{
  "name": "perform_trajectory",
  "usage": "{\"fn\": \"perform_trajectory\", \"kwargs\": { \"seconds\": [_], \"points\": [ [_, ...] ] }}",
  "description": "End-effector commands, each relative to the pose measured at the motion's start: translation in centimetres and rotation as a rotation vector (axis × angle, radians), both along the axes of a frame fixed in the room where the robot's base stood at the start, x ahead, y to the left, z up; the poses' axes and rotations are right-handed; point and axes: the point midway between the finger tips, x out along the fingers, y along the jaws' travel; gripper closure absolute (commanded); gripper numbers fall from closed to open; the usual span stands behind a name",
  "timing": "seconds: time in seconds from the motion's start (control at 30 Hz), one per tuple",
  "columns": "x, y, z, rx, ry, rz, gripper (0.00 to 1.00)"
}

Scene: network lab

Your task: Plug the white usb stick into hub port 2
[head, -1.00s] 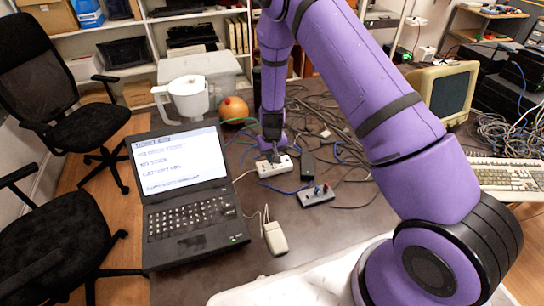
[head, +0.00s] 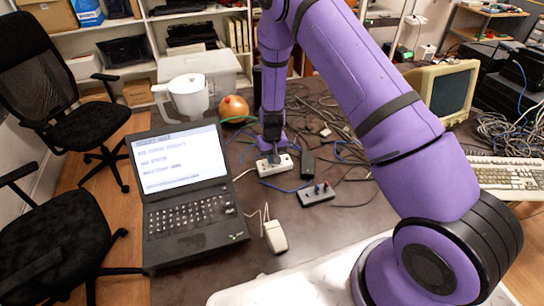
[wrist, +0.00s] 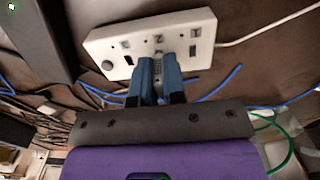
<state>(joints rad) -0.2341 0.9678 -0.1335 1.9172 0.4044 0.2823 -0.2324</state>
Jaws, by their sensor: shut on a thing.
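The white hub (head: 274,171) lies on the dark table beyond the laptop. In the wrist view the hub (wrist: 205,22) shows three small labels, the middle one reading like a 2, with dark slots visible under the outer labels. My gripper (head: 273,157) points down at the hub. In the wrist view its blue fingers (wrist: 157,72) are shut on a pale, greyish stick (wrist: 157,68), mostly hidden between them. The fingers and stick are at the hub's middle port and cover it. I cannot tell whether the stick is inside the port.
A grey box with coloured pieces (head: 316,195) and a black adapter (head: 308,165) lie close to the hub. Loose cables (head: 320,115) crowd the table behind.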

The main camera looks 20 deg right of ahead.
Motion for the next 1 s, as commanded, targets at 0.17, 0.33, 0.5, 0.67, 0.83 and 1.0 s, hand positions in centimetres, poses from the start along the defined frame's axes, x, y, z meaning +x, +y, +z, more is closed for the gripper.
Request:
{"fn": "perform_trajectory", "kwargs": {
  "seconds": [0.17, 0.33, 0.5, 0.67, 0.83, 1.0],
  "points": [
    [0.01, -0.01, 0.01, 0.000, 0.000, 0.000, 1.00],
    [0.01, -0.01, 0.02, 0.000, 0.000, 0.000, 1.00],
    [0.01, -0.02, -0.06, 0.000, 0.000, 0.000, 1.00],
    [0.00, -0.02, -0.25, 0.000, 0.000, -0.001, 1.00],
    [0.00, -0.02, -0.47, 0.000, 0.000, -0.001, 1.00],
    [0.01, -0.03, -0.67, 0.000, 0.000, -0.001, 1.00]
  ]
}}
